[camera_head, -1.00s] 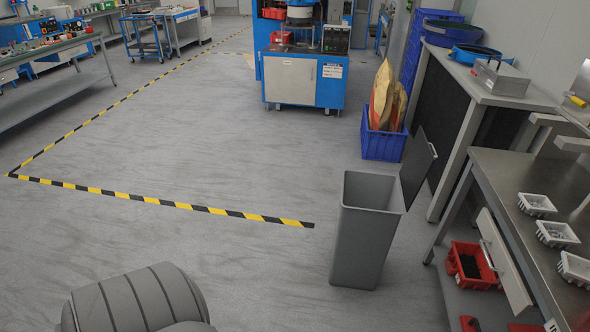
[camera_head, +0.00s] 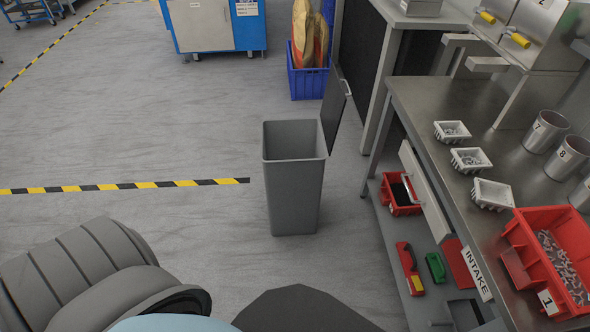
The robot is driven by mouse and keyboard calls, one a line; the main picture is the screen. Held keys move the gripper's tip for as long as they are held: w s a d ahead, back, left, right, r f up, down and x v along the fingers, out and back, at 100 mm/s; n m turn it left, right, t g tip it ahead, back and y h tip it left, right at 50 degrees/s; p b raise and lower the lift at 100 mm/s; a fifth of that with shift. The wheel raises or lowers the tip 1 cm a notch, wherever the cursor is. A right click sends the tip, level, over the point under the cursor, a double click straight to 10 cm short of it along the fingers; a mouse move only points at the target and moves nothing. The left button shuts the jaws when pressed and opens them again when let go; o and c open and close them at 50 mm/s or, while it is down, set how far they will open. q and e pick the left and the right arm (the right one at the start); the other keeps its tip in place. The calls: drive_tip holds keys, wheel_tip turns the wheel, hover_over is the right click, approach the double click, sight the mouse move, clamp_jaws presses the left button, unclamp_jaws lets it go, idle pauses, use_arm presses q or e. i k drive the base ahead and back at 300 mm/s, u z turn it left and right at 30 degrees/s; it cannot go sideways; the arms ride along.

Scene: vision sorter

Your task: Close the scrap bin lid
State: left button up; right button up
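The grey scrap bin (camera_head: 293,188) stands upright on the floor, a little right of the middle of the head view. Its top is open, and I see into its dark inside. The dark lid (camera_head: 332,108) stands raised, tilted up and outward at the bin's right side, with a small handle (camera_head: 347,87) at its outer edge. Grey rounded arm parts of mine fill the lower left, and a dark part of mine shows at the bottom middle. Neither gripper shows in the view.
A blue crate (camera_head: 306,80) holding paper sacks is behind the bin. The floor (camera_head: 150,130) to the left is clear.

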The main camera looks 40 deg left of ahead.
sight(334, 101)
drive_tip(key=u, duration=0.6)
drive_tip(key=i, duration=0.65)
drive_tip(key=u, duration=0.7)
drive_tip(key=k, duration=0.5)
drive_tip(key=u, duration=0.9)
drive_tip(key=i, duration=0.8)
drive_tip(key=z, duration=2.9)
